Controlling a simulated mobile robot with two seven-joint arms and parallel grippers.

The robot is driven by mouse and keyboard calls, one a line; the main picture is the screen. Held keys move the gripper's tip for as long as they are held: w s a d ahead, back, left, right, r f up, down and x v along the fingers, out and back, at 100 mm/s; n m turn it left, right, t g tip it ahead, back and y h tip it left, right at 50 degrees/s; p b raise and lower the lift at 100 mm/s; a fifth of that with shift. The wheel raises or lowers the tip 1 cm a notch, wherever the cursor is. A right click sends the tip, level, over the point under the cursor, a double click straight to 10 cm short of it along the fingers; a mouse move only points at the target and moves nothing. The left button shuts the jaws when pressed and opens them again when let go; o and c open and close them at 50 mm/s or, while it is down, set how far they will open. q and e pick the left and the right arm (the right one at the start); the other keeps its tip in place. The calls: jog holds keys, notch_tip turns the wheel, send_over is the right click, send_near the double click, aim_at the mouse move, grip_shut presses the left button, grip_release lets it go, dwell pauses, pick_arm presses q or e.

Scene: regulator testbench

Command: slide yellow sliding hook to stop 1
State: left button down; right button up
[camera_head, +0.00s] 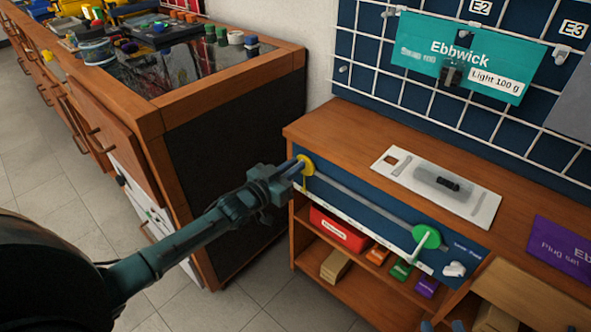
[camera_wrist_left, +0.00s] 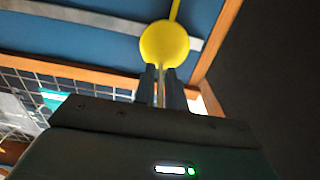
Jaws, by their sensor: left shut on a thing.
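The yellow sliding hook (camera_head: 307,168) is at the left end of a grey rail (camera_head: 365,205) on the blue front panel of the bench. My left gripper (camera_head: 296,168) is shut on the hook, reaching it from the left. In the left wrist view the hook's round yellow knob (camera_wrist_left: 165,44) is at the tips of the left gripper (camera_wrist_left: 161,72), with a thin yellow stem beyond it. A green disc (camera_head: 428,238) is at the rail's right end. Two bluish tips of my right gripper (camera_head: 441,326) show apart at the bottom edge. Stop labels are too small to read.
Below the panel, a shelf holds a red box (camera_head: 339,229) and several small boxes. A wooden cabinet (camera_head: 225,85) stands close at left. The rail between hook and disc looks clear.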

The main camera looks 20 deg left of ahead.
pick_arm(q)
jog(key=c, duration=1.6)
grip_release()
jog(key=shift+w+a, duration=0.1)
jog(key=shift+a, duration=0.2)
jog(key=shift+o, duration=0.8)
jog(key=shift+d, duration=0.1)
pick_arm(e)
jog(key=shift+s, duration=0.1)
